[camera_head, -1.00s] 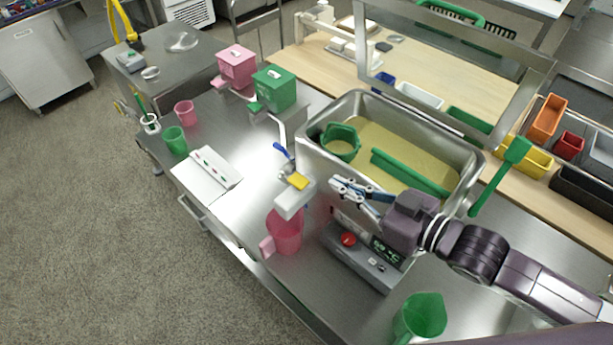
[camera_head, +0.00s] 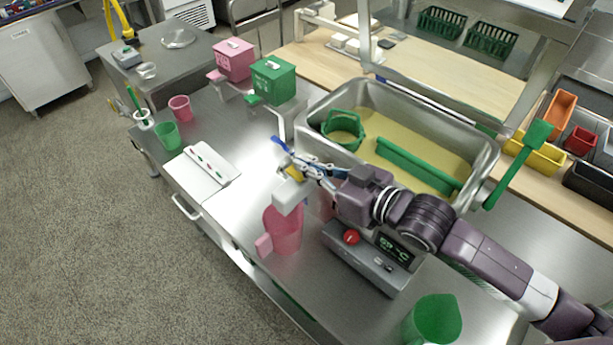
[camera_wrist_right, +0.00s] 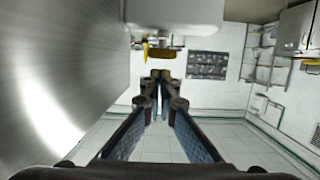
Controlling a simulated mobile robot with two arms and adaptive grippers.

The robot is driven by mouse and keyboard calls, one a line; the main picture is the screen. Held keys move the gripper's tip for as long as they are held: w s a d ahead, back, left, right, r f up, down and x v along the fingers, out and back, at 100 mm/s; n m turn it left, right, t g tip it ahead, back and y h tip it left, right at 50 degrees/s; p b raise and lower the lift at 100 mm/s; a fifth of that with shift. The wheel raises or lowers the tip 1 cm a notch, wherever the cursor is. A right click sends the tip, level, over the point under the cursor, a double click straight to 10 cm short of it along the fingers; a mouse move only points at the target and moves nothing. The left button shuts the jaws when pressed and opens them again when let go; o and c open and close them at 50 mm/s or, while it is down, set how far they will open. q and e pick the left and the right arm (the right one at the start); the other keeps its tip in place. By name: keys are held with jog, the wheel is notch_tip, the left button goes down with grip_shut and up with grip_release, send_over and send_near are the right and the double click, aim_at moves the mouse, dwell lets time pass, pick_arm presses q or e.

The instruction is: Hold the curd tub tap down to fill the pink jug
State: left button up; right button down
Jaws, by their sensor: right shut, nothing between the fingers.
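The curd tub (camera_head: 478,172) is a steel basin of yellow curd. Its tap (camera_head: 288,198) is a pale block at the tub's front left with a yellow press piece (camera_head: 295,173) on top. The pink jug (camera_head: 284,232) stands upright on the counter beneath the tap; its inside is largely hidden. My right gripper (camera_head: 291,162) is shut and empty, its tips right at the yellow piece; I cannot tell whether they touch. In the right wrist view, the closed fingers (camera_wrist_right: 160,76) point toward the yellow piece (camera_wrist_right: 158,53). My left gripper is not in view.
A control box (camera_head: 368,262) with a red button stands right of the jug. A green jug (camera_head: 433,320) is at the front right. A blue-handled lever (camera_head: 279,143) is just behind the tap. A white board (camera_head: 198,168) lies left.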

jog(key=shift+f+b, duration=0.3)
jog(key=shift+f, duration=0.25)
